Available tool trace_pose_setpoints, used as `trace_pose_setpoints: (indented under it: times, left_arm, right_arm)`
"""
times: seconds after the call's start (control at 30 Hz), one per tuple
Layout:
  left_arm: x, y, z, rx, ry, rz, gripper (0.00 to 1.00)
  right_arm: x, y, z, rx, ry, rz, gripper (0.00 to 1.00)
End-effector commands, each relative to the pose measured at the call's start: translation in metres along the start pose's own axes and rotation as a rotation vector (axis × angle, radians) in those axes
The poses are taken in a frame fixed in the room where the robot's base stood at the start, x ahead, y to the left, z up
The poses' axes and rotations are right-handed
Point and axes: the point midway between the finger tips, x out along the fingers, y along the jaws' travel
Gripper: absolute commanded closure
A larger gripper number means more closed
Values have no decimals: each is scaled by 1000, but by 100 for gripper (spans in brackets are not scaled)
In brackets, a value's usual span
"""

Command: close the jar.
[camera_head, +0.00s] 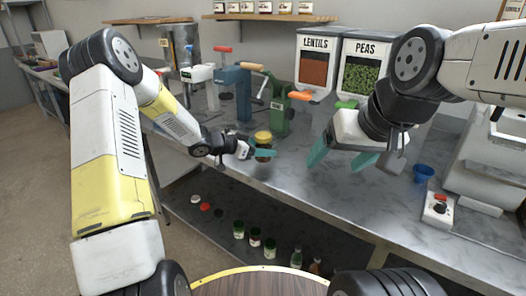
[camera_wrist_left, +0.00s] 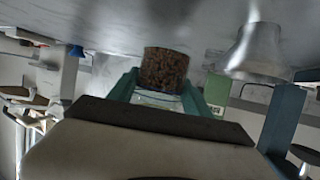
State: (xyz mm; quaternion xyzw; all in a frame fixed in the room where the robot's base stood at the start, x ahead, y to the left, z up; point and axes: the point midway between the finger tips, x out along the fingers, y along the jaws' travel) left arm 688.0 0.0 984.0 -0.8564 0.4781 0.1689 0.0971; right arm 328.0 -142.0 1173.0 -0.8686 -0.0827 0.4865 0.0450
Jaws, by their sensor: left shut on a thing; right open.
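A small jar (camera_head: 264,154) with dark contents and a yellow lid (camera_head: 263,137) on top is at the front of the metal bench, roughly upright. I cannot tell whether the lid is tight or loose. My left gripper (camera_head: 262,152) is shut on the jar's body, below the lid. In the left wrist view the jar (camera_wrist_left: 164,70) shows brown contents between the teal fingers, and the lid does not show clearly. My right gripper (camera_head: 342,157) is open and empty, to the right of the jar and apart from it.
Bench presses in green (camera_head: 280,112), blue (camera_head: 241,100) and white stand behind the jar. LENTILS (camera_head: 316,65) and PEAS (camera_head: 362,68) dispensers are at the back. A blue cup (camera_head: 423,173) and a control box (camera_head: 437,208) are at right. Several jars and bottles stand on the lower shelf.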

Motion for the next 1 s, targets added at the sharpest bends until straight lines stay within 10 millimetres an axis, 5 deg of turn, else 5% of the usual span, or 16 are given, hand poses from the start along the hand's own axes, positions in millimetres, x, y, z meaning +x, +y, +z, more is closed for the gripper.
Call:
trace_pose_setpoints:
  times: [0.2, 0.57, 0.6, 1.0]
  left_arm:
    - [12, 2, 31, -6, 0, 2, 100]
    - [13, 2, 34, -3, 0, 2, 100]
    - [13, 2, 34, -3, -1, 2, 37]
    - [10, 1, 31, -3, -2, 0, 33]
  right_arm:
    - [0, 0, 0, 0, 0, 0, 22]
    - [0, 0, 0, 0, 0, 0, 22]
    - [0, 0, 0, 0, 0, 0, 22]
    - [0, 0, 0, 0, 0, 0, 22]
